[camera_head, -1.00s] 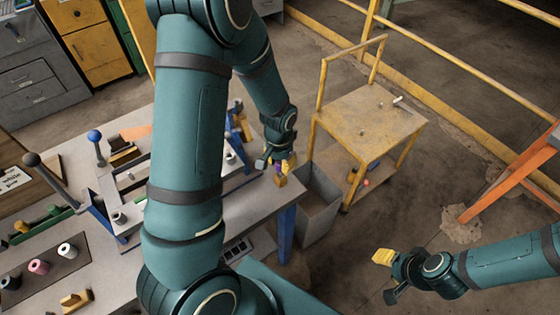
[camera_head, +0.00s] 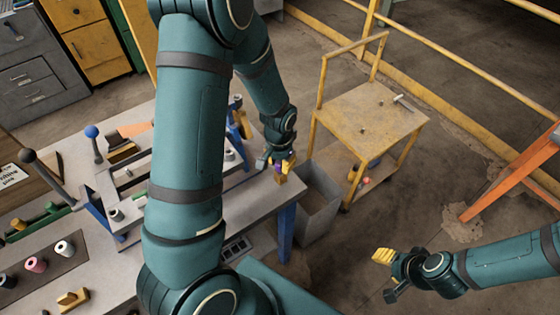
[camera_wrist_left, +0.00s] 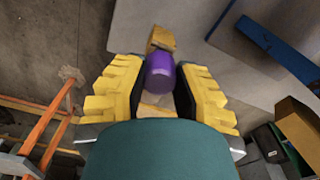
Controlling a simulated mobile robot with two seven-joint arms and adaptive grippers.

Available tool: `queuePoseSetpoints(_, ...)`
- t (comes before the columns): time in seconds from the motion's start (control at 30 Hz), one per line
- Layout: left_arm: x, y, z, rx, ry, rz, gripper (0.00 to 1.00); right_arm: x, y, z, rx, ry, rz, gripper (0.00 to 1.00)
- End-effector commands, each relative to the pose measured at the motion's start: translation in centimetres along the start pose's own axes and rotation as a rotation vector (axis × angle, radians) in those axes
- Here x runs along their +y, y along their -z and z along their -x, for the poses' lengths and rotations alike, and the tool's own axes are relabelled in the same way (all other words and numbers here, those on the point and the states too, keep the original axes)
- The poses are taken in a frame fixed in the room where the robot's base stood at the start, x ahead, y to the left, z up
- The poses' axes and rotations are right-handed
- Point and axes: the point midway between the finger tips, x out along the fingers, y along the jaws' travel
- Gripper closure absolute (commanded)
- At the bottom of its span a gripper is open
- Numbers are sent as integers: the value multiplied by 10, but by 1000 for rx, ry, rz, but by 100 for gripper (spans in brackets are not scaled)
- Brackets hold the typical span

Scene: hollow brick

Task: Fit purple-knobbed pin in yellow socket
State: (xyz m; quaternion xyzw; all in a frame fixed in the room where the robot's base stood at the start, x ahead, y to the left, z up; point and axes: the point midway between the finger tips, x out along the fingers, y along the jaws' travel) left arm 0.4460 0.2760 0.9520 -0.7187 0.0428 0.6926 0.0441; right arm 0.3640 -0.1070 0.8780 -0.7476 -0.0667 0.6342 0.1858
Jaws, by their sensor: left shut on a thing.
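My left gripper (camera_head: 281,164) is at the right corner of the workbench, its yellow fingers on either side of a purple knob (camera_wrist_left: 160,76). It is shut on this knob. The knob also shows in the head view (camera_head: 277,168), small. A tan-yellow block (camera_wrist_left: 161,39) shows just past the knob in the wrist view; I cannot tell whether it is the socket or part of the pin. The pin's shaft is hidden, so its seating cannot be seen. My right gripper (camera_head: 384,257) hangs over the floor at lower right, apart from the bench; its finger gap is unclear.
The grey workbench (camera_head: 255,205) carries spools, levers and fixtures at left, partly hidden by my left arm. A grey bin (camera_head: 318,210) stands beside its right end. A yellow trolley (camera_head: 370,115) stands behind, and an orange frame (camera_head: 510,180) at right. Floor between is clear.

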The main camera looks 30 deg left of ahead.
Motion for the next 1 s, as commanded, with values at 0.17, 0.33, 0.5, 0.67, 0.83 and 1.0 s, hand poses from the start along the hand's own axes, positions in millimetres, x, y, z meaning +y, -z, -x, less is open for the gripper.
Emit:
queuePoseSetpoints(0.17, 0, 0, -4, 0, 0, 0, 100, 1, 0, -3, 0, 0, 0, 53)
queuePoseSetpoints(0.33, 0, 0, -6, 0, 0, 0, 100, 2, -1, -5, 0, 0, 0, 53)
queuePoseSetpoints(0.5, 0, 0, -9, 0, 0, 0, 100, 3, -1, -7, 0, 0, 0, 53)
queuePoseSetpoints(0.67, 0, 0, -12, 0, 0, 0, 100, 4, -1, -9, 0, 0, 0, 53)
queuePoseSetpoints(0.83, 0, 0, -14, 0, 0, 0, 100, 4, -2, -11, 0, 0, 0, 53)
queuePoseSetpoints(1.0, 0, 0, -14, 0, 0, 0, 100, 4, -2, -11, 0, 0, 0, 53)
